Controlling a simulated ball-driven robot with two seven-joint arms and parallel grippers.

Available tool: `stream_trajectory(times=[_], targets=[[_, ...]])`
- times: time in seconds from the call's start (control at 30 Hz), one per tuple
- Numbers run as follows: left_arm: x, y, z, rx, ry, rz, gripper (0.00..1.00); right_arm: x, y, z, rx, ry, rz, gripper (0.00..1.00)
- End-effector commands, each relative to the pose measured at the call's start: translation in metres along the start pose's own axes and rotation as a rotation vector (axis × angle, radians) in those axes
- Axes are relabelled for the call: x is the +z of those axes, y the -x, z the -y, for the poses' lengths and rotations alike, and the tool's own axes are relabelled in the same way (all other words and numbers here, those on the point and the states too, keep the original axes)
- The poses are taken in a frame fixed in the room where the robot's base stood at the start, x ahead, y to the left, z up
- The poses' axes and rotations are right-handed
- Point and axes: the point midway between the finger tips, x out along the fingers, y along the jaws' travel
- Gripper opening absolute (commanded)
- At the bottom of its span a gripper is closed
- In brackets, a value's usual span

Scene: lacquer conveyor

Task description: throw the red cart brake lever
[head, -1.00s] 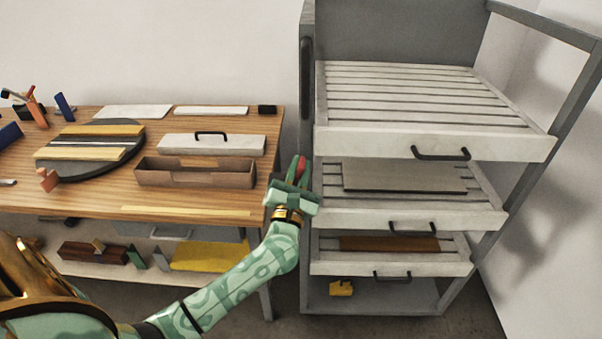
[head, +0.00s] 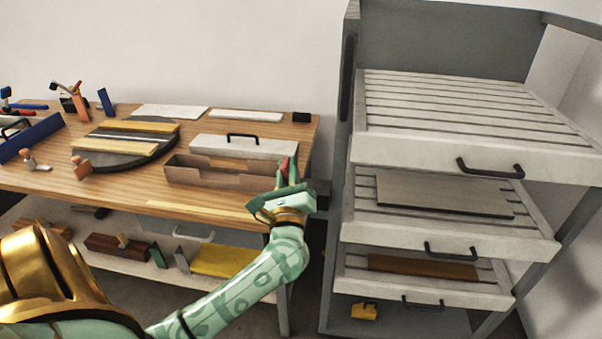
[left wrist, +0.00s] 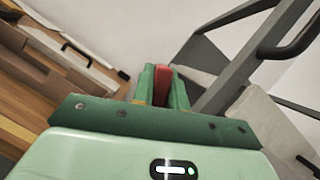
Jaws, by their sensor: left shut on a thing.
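My left gripper (head: 287,178) is shut on the red brake lever (head: 284,167), of which only a small red part shows between the fingers in the head view. In the left wrist view the red lever (left wrist: 163,86) stands between the green fingers (left wrist: 160,92). The grey cart (head: 345,150) with its slatted shelves stands to the right of the gripper, with a gap between them. A dark grey piece (head: 321,190) shows in that gap; I cannot tell how the lever joins the cart. My right gripper is out of view.
The wooden workbench (head: 130,190) is on the left, and its right end lies just behind my gripper. A brown open tray (head: 215,176) and a white lidded box (head: 243,147) stand on it near that end. Black handles (head: 452,251) stick out from the cart's drawers.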

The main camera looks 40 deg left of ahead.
Motion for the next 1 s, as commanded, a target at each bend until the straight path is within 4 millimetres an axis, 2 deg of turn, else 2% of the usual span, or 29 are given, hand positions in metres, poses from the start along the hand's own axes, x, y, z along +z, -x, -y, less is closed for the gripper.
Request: stream_trajectory(times=[0.3, 0.9, 0.93, 1.0], targets=[[-0.003, 0.001, -0.017, 0.054, 0.13, -0.003, 0.0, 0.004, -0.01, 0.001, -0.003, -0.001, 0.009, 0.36], [-0.003, 0.002, -0.021, 0.073, 0.168, -0.004, 0.0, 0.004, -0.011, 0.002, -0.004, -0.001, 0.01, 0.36], [-0.003, 0.002, -0.021, 0.073, 0.168, -0.004, 0.2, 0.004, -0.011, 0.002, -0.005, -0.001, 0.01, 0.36], [-0.003, 0.002, -0.021, 0.073, 0.167, -0.004, 0.36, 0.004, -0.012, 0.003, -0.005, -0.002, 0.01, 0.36]])
